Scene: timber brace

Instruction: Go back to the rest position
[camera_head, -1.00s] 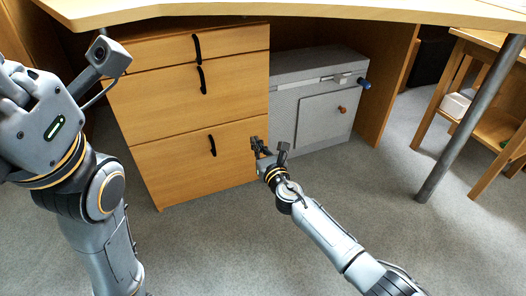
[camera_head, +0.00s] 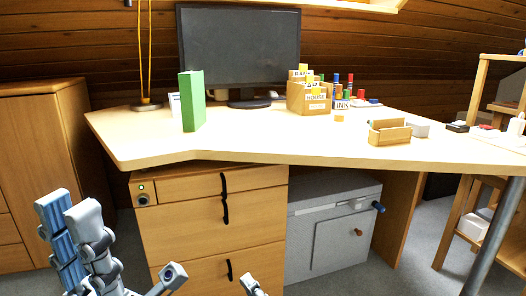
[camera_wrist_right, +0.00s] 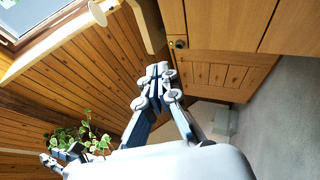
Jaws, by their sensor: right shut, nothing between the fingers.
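My left gripper (camera_head: 68,215) points up at the lower left of the head view, in front of the cabinet and apart from the desk. Its two fingers show side by side and nothing shows between them; I cannot tell how far apart they are. A small grey part of my right arm shows at the bottom middle of the head view, low in front of the drawers. My right gripper (camera_wrist_right: 157,82) shows in the right wrist view with its fingertips together, shut and empty.
Drawers (camera_head: 210,215) and a grey cabinet (camera_head: 335,232) stand below. A wooden cabinet (camera_head: 35,150) is left; a plant (camera_wrist_right: 85,140) shows in the wrist view.

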